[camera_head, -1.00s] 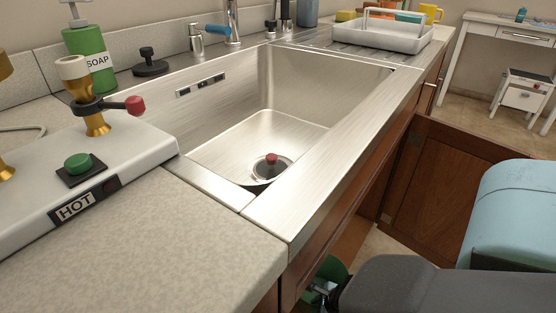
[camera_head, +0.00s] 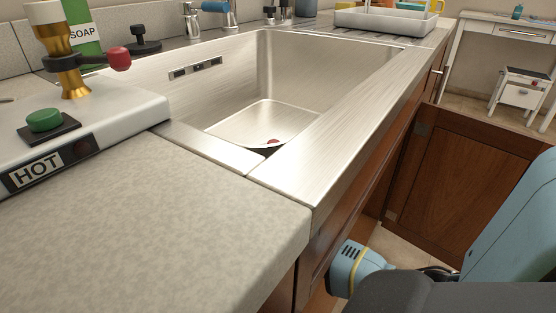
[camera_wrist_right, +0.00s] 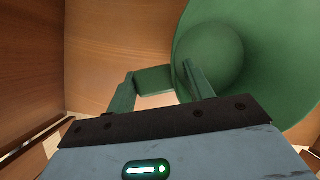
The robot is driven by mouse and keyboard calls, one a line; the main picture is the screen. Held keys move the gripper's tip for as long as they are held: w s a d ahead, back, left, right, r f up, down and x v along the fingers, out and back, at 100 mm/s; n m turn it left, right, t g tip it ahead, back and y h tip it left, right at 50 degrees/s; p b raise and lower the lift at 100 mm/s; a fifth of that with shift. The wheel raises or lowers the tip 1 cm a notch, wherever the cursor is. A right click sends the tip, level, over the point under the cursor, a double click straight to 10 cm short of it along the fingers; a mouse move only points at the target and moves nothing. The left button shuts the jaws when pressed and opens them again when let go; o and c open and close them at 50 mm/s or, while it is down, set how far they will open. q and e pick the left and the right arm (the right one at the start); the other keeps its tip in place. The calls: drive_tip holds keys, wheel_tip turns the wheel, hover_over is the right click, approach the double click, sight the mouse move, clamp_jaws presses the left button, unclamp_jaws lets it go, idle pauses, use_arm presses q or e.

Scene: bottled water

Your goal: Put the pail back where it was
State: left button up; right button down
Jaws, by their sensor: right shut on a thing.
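The green pail (camera_wrist_right: 240,60) fills the upper right of the right wrist view. I look partly into its round opening, and it is cut off by the picture's edge. My right gripper (camera_wrist_right: 158,80) is shut on the pail at its near side, with a green part of it between the fingers. Brown wooden cabinet panels (camera_wrist_right: 95,50) surround them. My left gripper is not in view.
The counter (camera_head: 150,225) and steel sink (camera_head: 320,80) are above the cabinet. The HOT dispenser (camera_head: 80,130) stands on the counter at left. Floor shows between door and cabinet.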

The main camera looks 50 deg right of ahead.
drive_tip(key=shift+f+b, duration=0.9)
drive_tip(key=shift+f, duration=0.8)
drive_tip(key=shift+f, duration=0.2)
drive_tip(key=c, duration=0.6)
unclamp_jaws()
drive_tip(key=shift+r, duration=0.15)
drive_tip(key=p+v, duration=0.6)
drive_tip(key=v, duration=0.6)
